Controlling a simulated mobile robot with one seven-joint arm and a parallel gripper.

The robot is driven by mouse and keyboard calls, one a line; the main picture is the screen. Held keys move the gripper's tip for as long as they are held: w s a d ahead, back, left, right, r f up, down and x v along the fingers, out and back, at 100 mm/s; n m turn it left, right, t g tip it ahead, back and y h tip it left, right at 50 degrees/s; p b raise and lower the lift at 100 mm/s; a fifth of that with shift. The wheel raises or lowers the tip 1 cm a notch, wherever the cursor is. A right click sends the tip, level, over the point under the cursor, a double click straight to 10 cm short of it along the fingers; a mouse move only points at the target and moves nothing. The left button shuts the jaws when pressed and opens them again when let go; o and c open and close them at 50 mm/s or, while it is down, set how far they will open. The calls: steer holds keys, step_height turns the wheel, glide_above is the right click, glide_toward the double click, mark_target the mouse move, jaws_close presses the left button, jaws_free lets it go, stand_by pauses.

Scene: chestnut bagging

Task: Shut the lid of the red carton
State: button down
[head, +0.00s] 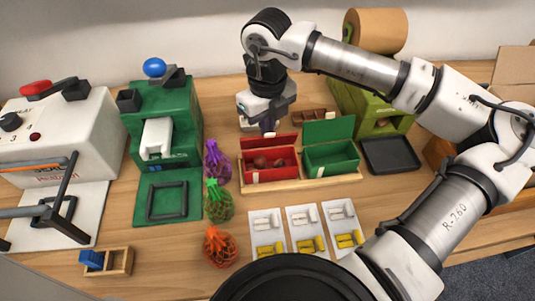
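The red carton (290,174) stands in a wooden tray (300,186) near the middle of the table. Its red lid (282,141) is up at the back edge, and round reddish-brown things (268,162) show inside. A green carton (333,163) stands beside it on the right, with its green lid (328,130) also up. My gripper (268,130) points down just behind or above the top of the red lid. Whether it touches the lid, and whether its fingers are apart, I cannot tell.
A green press (185,135) and a white sealing machine (70,135) stand at the left. Purple, green and orange net bags (220,247) lie left of the tray. White cards (305,228) lie in front. A black tray (390,155) and green roll dispenser (350,100) are at right.

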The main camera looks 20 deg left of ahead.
step_height(320, 180, up, 7)
steer(key=p, duration=0.3)
stand_by(0.6)
steer(key=shift+s, duration=0.1)
stand_by(0.8)
